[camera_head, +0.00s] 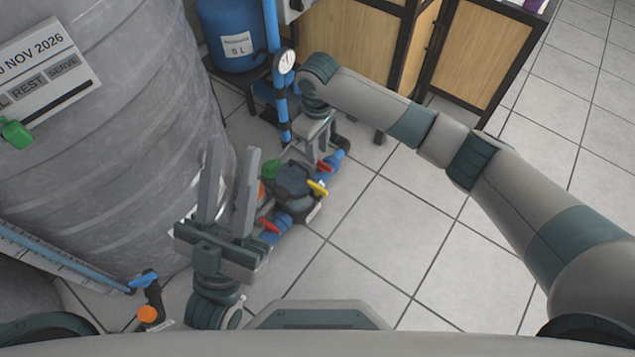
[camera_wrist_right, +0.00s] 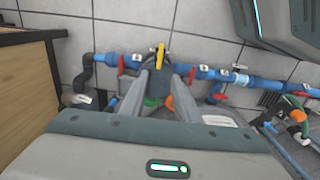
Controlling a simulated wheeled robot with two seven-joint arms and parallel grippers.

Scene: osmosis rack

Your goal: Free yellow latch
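The yellow latch (camera_head: 318,187) is on a dark pump-like housing (camera_head: 291,180) in the blue pipe line on the floor. In the right wrist view, the yellow latch (camera_wrist_right: 161,57) stands upright at the middle of the pipe line. My right gripper (camera_wrist_right: 161,76) is open and empty there, its fingertips apart just on the near side of the latch, over the dark housing. In the head view, my right gripper (camera_head: 304,148) reaches down behind the housing, its fingers partly hidden. My left gripper (camera_head: 231,152) is open and empty, left of the housing, fingers pointing away from me.
Red valve handles (camera_head: 268,225) sit on the pipe to either side of the housing. A large grey tank (camera_head: 110,140) fills the left. A blue tank (camera_head: 236,35), a gauge (camera_head: 284,61) and wooden cabinets (camera_head: 355,45) stand behind. The tiled floor (camera_head: 400,240) to the right is clear.

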